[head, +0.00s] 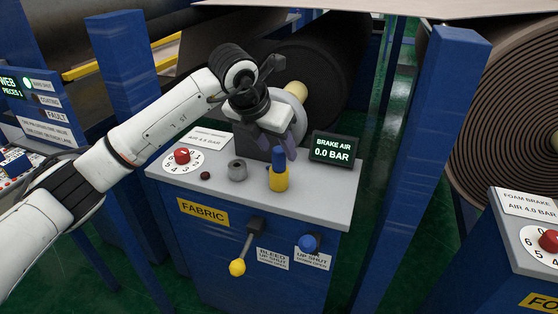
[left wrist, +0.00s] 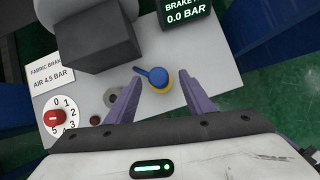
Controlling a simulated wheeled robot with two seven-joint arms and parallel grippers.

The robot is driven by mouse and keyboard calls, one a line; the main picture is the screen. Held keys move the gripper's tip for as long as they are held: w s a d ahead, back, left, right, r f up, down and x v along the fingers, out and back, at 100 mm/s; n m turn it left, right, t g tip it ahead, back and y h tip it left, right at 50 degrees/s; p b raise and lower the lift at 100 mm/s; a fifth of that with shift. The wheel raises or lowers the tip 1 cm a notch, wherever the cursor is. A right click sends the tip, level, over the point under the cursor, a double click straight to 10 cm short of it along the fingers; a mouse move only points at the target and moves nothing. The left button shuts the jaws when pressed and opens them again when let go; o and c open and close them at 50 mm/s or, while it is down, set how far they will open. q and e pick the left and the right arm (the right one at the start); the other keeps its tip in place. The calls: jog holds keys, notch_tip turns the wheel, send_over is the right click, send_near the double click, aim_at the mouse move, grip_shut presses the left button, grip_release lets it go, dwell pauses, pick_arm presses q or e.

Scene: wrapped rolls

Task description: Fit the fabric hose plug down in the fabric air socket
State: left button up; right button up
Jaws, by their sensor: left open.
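A blue, upright piece with a yellow lower body (head: 279,172), which looks like the fabric hose plug, stands on the grey top of the FABRIC console (head: 325,190). It also shows in the left wrist view as a blue and yellow piece (left wrist: 159,78). A grey metal ring with a dark hole (head: 237,170), probably the fabric air socket, is to its left. My left gripper (head: 281,142) is open and empty, with its purple fingers pointing down just above and behind the blue top. In the left wrist view the blue and yellow piece shows between and beyond the fingertips.
A brake air display (head: 332,149) reading 0.0 BAR stands at the console's right. A red knob dial (head: 182,157) is at left. A yellow-knobbed lever (head: 238,267) and a blue knob (head: 308,243) are on the front. Blue posts (head: 437,120) flank the console; a dark roll (head: 325,85) is behind.

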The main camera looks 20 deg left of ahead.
aim_at(278, 150)
pick_arm(q)
jog(key=x, duration=0.3)
jog(key=shift+w+a+f, duration=0.1)
jog(key=shift+w+f, duration=0.05)
jog(key=shift+f, duration=0.1)
jog(key=shift+r, duration=0.1)
jog(key=c, duration=1.2)
